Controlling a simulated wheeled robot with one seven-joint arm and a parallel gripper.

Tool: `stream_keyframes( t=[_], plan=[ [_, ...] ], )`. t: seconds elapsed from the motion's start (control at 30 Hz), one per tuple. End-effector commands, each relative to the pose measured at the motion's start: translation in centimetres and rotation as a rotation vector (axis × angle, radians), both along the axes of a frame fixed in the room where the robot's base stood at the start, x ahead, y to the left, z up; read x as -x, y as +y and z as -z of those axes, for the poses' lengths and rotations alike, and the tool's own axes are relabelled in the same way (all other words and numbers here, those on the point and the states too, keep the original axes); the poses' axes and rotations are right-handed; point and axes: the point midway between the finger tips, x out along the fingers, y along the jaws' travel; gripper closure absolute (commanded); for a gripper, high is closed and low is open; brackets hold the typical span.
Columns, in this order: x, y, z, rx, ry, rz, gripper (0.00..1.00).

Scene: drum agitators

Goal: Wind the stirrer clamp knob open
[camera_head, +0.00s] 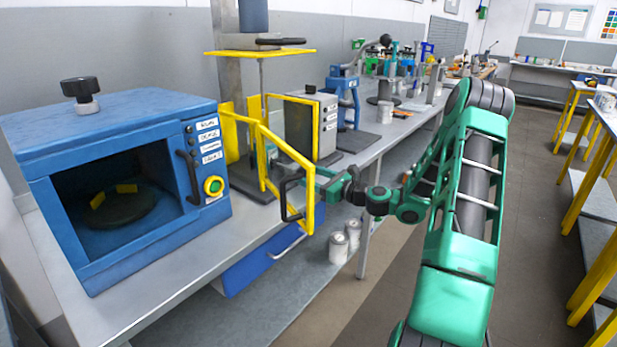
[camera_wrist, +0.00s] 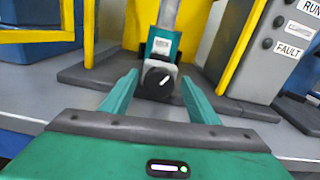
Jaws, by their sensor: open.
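The clamp knob (camera_wrist: 155,84) is round and black with a white pointer mark, in the middle of the wrist view. It sits on the front of a grey block below a green part with a white label (camera_wrist: 162,46). My gripper (camera_wrist: 160,78) is open, one green finger on each side of the knob. The knob appears between or just beyond the fingertips; I cannot tell any contact. In the head view, my gripper (camera_head: 322,181) reaches left past the yellow guard frame (camera_head: 284,150) of the stirrer stand. The knob cannot be made out there.
A blue oven-like cabinet (camera_head: 118,112) with a black top knob (camera_head: 80,92) stands at the left. The yellow guard door's black handle (camera_head: 287,200) is close to my wrist. A grey control box (camera_head: 325,124) stands behind. The aisle at right is clear.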

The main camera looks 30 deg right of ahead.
Motion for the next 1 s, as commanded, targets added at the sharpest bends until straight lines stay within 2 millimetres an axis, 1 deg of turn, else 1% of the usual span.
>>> stream_keyframes(
  t=[0.1, 0.13, 0.17, 0.2, 0.27, 0.3, 0.47, 0.7, 1.0],
  plan=[
    [0.02, -0.04, 0.01, 0.0, 0.0, 0.0, 0.45],
    [0.03, -0.04, 0.01, 0.0, 0.0, 0.0, 0.5],
    [0.04, -0.05, 0.01, 0.0, 0.0, 0.0, 0.57],
    [0.03, -0.06, 0.01, 0.0, 0.0, 0.0, 0.67],
    [0.04, -0.08, 0.01, 0.0, 0.0, 0.001, 0.81],
    [0.04, -0.09, 0.0, 0.001, 0.0, 0.001, 0.86],
    [0.04, -0.16, 0.0, 0.016, -0.006, 0.002, 0.86],
    [0.03, -0.21, -0.01, 0.123, -0.045, 0.003, 0.86],
    [0.02, -0.29, -0.03, 0.132, -0.048, 0.005, 0.86]
  ],
)
